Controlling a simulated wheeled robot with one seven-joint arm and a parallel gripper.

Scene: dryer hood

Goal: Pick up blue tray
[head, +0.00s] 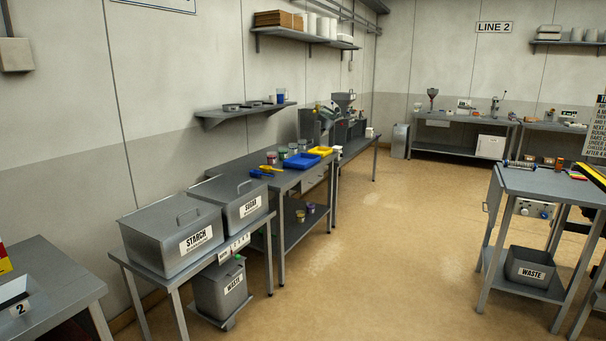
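The blue tray (301,161) lies on the metal work table (237,166) along the left wall, in the middle of the head view. It is shallow and looks empty, though it is small at this distance. A yellow tray (321,151) sits just behind it, close to or touching it. My gripper is not in view.
Several small jars, a yellow scoop (270,168) and a small blue item (260,173) lie near the tray. STARCH (172,235) and SUGAR (232,197) bins stand on a nearer table. The tan floor (375,240) is open between the left tables and the right bench (550,187).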

